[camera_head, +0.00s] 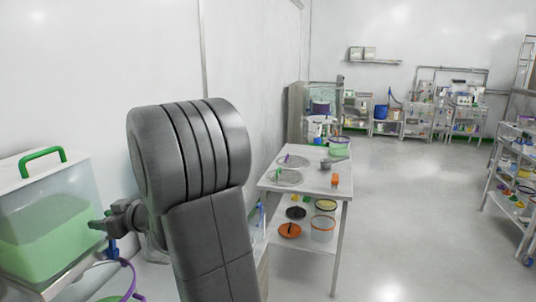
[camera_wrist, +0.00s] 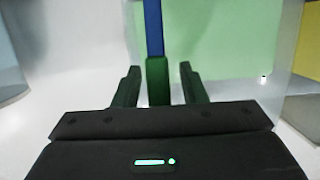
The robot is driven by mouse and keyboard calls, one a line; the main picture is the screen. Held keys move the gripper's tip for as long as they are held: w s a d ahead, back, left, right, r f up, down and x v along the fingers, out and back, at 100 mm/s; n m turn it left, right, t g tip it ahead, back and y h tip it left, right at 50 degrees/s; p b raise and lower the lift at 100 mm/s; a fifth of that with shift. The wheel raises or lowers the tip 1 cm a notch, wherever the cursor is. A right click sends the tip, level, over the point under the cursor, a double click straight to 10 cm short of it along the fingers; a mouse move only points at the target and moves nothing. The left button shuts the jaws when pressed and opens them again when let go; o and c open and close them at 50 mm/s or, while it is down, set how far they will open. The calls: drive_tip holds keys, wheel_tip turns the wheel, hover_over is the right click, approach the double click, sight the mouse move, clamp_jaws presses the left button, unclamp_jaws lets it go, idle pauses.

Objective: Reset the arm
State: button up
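My gripper (camera_wrist: 160,78) shows in the wrist view with its two dark fingers apart. A blue rod with a green lower part (camera_wrist: 154,32) stands in line between the fingers, with gaps on both sides. I cannot tell how far beyond the fingertips it is. In the head view my arm is bent, its big grey joint fills the middle left, and the far end of the arm reaches left beside a clear bin of green material (camera_head: 45,220) with a green handle. The fingers are not clear in the head view.
A white two-level table (camera_head: 310,185) holds round plates, an orange item and buckets, right of my arm. A stocked rack (camera_head: 515,180) stands at the far right. Shelves and a blue bucket (camera_head: 381,112) line the back. The floor between is clear. A wall is close on the left.

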drive_tip(key=v, duration=1.3)
drive_tip(key=x, duration=0.8)
drive_tip(key=b+x, duration=0.1)
drive_tip(key=x, duration=0.4)
drive_tip(key=shift+f, duration=0.3)
drive_tip(key=shift+f+b, duration=0.1)
drive_tip(key=shift+b, duration=0.3)
drive_tip(key=shift+s+d+y+b, duration=0.15)
drive_tip(key=shift+d+y+b, duration=0.3)
drive_tip(key=shift+b, duration=0.45)
drive_tip(key=d+y+b, duration=0.1)
drive_tip(key=b, duration=0.2)
drive_tip(key=y+b, duration=0.1)
drive_tip(key=b, duration=0.2)
drive_tip(key=shift+s+d+f+t+b, duration=0.15)
drive_tip(key=shift+s+d+t+b, duration=0.1)
drive_tip(key=shift+d+t+b, duration=0.15)
drive_tip(key=v, duration=1.3)
drive_tip(key=shift+d+r, duration=0.35)
drive_tip(key=shift+s, duration=0.1)
